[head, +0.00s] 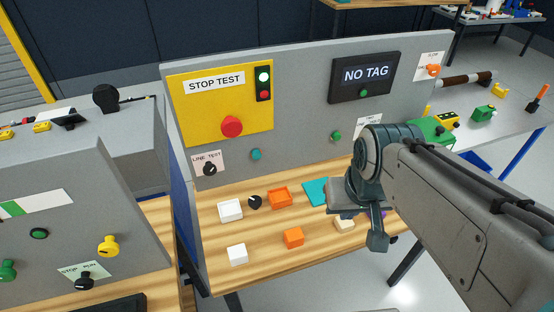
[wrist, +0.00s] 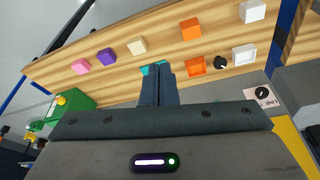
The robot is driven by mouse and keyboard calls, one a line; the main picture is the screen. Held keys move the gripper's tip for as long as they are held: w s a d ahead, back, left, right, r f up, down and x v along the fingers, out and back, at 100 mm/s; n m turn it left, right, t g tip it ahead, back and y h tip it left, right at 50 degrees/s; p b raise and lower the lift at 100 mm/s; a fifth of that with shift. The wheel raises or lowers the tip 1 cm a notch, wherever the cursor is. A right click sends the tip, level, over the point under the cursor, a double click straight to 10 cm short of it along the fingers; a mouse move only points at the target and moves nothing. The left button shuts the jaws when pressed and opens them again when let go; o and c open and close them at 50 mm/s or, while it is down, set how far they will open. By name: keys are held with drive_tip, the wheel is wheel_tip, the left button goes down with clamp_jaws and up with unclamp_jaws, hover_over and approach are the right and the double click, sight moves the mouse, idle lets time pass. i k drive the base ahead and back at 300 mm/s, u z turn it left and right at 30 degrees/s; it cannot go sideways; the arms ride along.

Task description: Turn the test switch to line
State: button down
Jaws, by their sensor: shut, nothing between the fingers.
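The test switch (head: 209,169) is a black rotary knob on a pale plate marked "LINE TEST", low on the left of the grey upright panel. It also shows at the right of the wrist view (wrist: 262,93). The knob is too small for me to tell which word it points to. My gripper (head: 377,242) is shut and empty, above the right part of the wooden table and well to the right of the switch. In the wrist view its closed fingers (wrist: 158,70) point toward the table and cover part of a teal piece.
The yellow "STOP TEST" plate (head: 190,105) has a red button and a lit green lamp. A dark screen (head: 365,74) reads "NO TAG". White and orange blocks and a loose black knob (head: 254,202) lie on the table. Another grey panel (head: 60,240) stands at left.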

sight(209, 169)
drive_tip(key=z, duration=0.9)
drive_tip(key=k, duration=0.9)
drive_tip(key=u, duration=0.5)
drive_tip(key=i, duration=0.5)
drive_tip(key=z, duration=0.05)
